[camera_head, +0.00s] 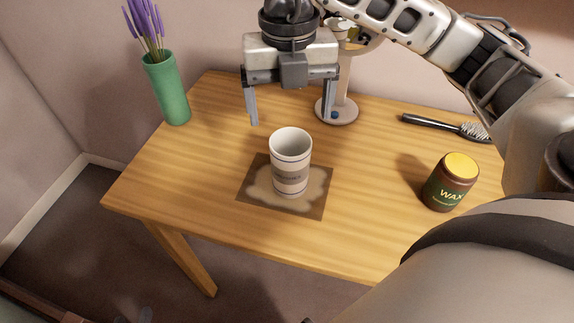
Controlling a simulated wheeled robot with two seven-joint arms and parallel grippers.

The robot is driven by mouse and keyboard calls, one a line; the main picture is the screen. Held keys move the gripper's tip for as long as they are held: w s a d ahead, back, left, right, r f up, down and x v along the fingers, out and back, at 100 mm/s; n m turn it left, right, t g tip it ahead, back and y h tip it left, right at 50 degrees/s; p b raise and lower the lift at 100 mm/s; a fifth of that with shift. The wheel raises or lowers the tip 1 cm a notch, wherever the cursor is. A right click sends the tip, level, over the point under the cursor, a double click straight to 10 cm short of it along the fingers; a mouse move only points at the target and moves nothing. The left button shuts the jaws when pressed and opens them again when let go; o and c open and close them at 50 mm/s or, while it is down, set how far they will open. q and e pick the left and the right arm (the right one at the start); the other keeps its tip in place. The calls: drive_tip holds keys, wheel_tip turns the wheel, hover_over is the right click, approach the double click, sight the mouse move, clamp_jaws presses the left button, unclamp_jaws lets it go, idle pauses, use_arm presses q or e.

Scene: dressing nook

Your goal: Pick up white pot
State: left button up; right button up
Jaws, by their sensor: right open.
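The white pot (290,153) is a cup-shaped vessel with a grey-beige printed band. It stands upright and open-topped on a brown mat with a pale patch (256,198), near the middle of the wooden table. My right gripper (291,119) comes in from the upper right and points down, just behind and above the pot in the picture. Its two fingers are spread apart with nothing between them. I cannot tell whether a finger touches the pot, but a gap seems to show. My left gripper is not in view.
A round-based stand (338,110) is behind the right finger. A green vase (167,88) with purple flowers is at the back left. A brown wax jar (450,182) and a brush (448,126) are at the right. The table (190,185) is bare left of the mat.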

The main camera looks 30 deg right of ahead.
sight(291, 159)
wheel_tip(291, 159, down, 12)
drive_tip(key=shift+d+f+b, duration=0.1)
drive_tip(key=shift+f+b, duration=0.05)
drive_tip(key=shift+b, duration=0.3)
drive_tip(key=c, duration=1.2)
